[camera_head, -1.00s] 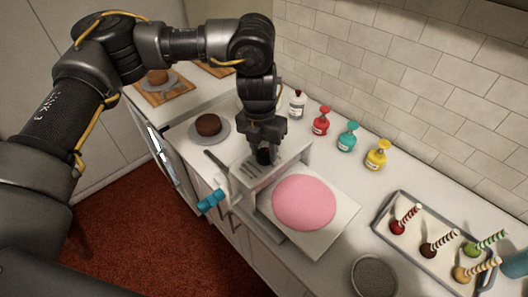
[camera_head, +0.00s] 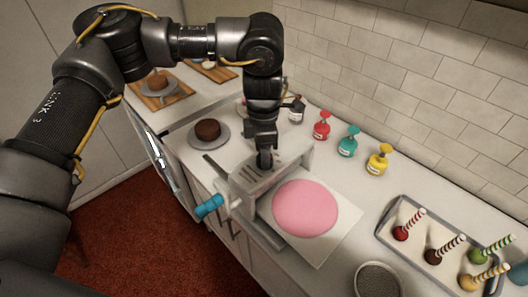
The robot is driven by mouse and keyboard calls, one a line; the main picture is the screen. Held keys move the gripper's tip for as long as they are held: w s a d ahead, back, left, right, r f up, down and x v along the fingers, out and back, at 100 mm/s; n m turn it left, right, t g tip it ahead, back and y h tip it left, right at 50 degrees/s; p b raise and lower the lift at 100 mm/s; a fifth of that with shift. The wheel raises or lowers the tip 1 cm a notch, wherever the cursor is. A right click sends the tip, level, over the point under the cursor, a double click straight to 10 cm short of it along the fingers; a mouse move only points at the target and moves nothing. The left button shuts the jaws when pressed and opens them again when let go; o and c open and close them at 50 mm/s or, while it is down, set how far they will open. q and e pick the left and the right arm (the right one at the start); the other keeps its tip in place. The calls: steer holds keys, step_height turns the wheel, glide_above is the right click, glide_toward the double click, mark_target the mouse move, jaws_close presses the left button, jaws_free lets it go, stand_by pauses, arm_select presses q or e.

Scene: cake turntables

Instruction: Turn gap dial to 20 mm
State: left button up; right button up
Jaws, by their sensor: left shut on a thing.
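A light grey sheeter machine (camera_head: 243,184) stands on the white counter. A blue-handled crank (camera_head: 209,206) sticks out on its left side. A round pink sheet (camera_head: 306,208) lies on its flat bed. My left gripper (camera_head: 264,162) points down onto the top of the machine and is shut on a small dark knob, apparently the gap dial (camera_head: 265,158). The gripper covers most of the dial, and I cannot read its setting. My right gripper is not in view.
Red, teal (camera_head: 348,142) and yellow (camera_head: 378,160) bottles stand behind the machine. A chocolate cake (camera_head: 208,130) on a stand is at the left. A tray of cake pops (camera_head: 412,252) and a round grey pan (camera_head: 377,279) are at the right.

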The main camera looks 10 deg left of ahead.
arm_select(q)
steer(key=m, duration=0.4)
steer(key=shift+w+d+r, duration=0.1)
steer(key=shift+m, duration=2.1)
steer(key=o, duration=1)
step_height(320, 180, up, 11)
steer(key=b, duration=0.1)
steer(key=shift+w+d+b, duration=0.15)
steer(key=shift+w+b, duration=0.2)
steer(key=shift+f+y, duration=0.2)
steer(key=shift+y, duration=0.1)
